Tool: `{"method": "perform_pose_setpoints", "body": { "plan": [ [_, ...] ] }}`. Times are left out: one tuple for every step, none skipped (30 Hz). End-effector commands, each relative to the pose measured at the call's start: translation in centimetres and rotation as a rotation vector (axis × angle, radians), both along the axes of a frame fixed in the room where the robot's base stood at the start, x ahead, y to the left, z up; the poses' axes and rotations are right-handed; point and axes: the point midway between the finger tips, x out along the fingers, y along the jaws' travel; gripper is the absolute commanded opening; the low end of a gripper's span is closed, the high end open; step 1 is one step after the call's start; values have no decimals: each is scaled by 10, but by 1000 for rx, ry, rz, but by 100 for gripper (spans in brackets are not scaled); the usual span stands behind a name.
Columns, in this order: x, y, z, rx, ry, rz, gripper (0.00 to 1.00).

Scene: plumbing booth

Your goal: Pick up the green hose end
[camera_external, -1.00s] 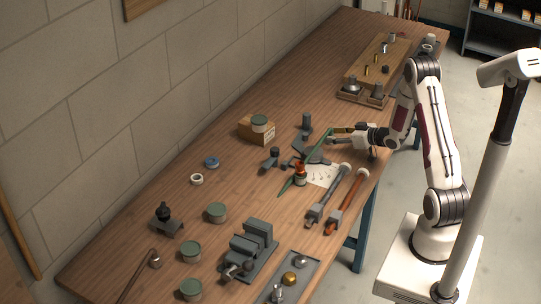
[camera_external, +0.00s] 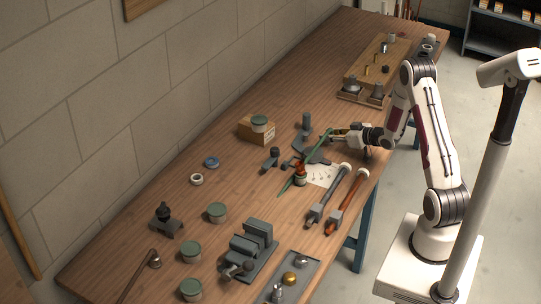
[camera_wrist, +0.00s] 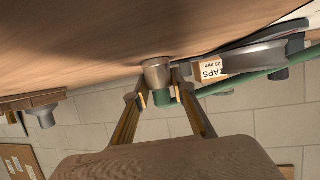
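The green hose (camera_external: 317,147) slants up from the tabletop, and its raised end is at my gripper (camera_external: 335,133). In the wrist view, which shows the scene upside down, the hose (camera_wrist: 258,76) comes in from the right and passes behind one finger. Its green end (camera_wrist: 163,98) shows between the fingertips of my gripper (camera_wrist: 165,98). Small gaps seem to remain on both sides, so my gripper looks open around the end. A dull metal cylinder (camera_wrist: 157,73) shows directly beyond the green end; I cannot tell whether they touch.
A cardboard box (camera_external: 256,132) with a tin on it stands beyond the hose. An orange-red fitting (camera_external: 299,171) stands near the hose's lower part. Two long wrenches (camera_external: 328,195) (camera_external: 346,202) lie by the table's right edge. A wooden board with fittings (camera_external: 376,61) is at the far end.

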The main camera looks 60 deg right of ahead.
Motion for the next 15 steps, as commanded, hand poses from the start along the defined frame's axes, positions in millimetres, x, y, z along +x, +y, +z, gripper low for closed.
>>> {"method": "perform_pose_setpoints", "body": {
  "plan": [
    [0,0,0,0,0,0,3],
    [0,0,0,0,0,0,3],
    [0,0,0,0,0,0,3],
    [0,0,0,0,0,0,3],
    [0,0,0,0,0,0,3],
    [0,0,0,0,0,0,3],
    [0,0,0,0,0,0,3],
    [0,0,0,0,0,0,3],
    [0,0,1,0,0,0,3],
    [0,0,1,0,0,0,3],
    [0,0,1,0,-1,0,3],
    [0,0,2,0,-1,0,3],
    [0,0,3,0,-1,0,3],
    [0,0,5,0,-1,0,3],
    [0,0,6,0,-1,0,3]
  ]
}}
